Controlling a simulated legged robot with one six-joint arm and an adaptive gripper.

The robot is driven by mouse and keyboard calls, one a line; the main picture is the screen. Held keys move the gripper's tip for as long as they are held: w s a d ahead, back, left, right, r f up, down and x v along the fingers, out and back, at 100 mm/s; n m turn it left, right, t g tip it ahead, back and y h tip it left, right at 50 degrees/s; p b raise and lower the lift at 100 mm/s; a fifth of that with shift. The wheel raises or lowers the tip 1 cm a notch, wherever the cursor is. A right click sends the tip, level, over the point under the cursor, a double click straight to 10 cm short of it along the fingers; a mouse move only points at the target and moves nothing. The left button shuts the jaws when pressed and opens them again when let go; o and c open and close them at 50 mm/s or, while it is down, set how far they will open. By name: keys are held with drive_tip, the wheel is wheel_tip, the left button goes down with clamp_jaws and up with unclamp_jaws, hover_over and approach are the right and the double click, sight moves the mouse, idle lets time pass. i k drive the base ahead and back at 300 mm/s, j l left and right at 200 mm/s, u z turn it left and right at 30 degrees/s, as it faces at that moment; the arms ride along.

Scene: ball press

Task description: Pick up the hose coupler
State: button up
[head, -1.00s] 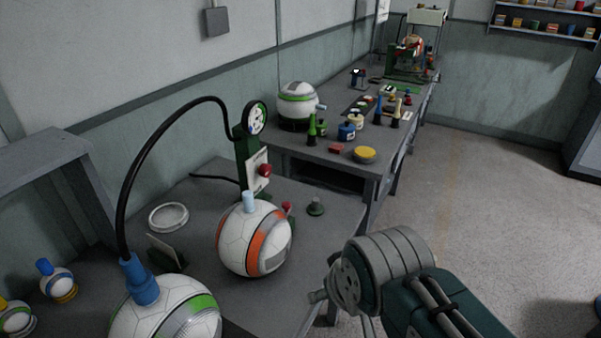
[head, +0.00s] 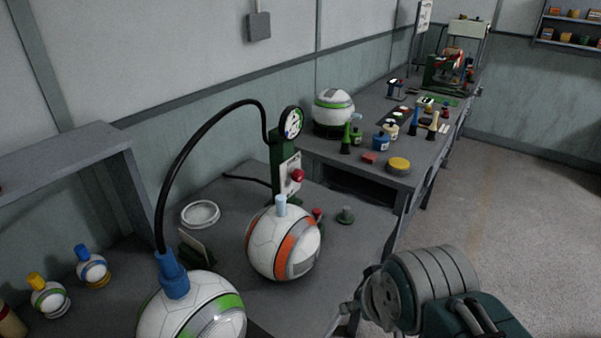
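The blue hose coupler (head: 172,276) sits upright on top of a white ball with a green band (head: 195,312) at the lower left. A black hose (head: 185,150) arches from the coupler to the green gauge post (head: 284,165). My arm shows at the lower right, to the right of the coupler and well apart from it. My gripper's fingers are not visible, so its opening is hidden.
A white and orange ball (head: 284,243) with a light blue stem stands right of the coupler on the grey bench (head: 350,262). A white ring (head: 200,214) lies behind. A grey shelf (head: 70,160) and small balls are at left. A second table (head: 345,178) holds bottles and another ball.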

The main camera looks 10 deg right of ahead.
sight(174, 280)
drive_tip(key=u, duration=1.3)
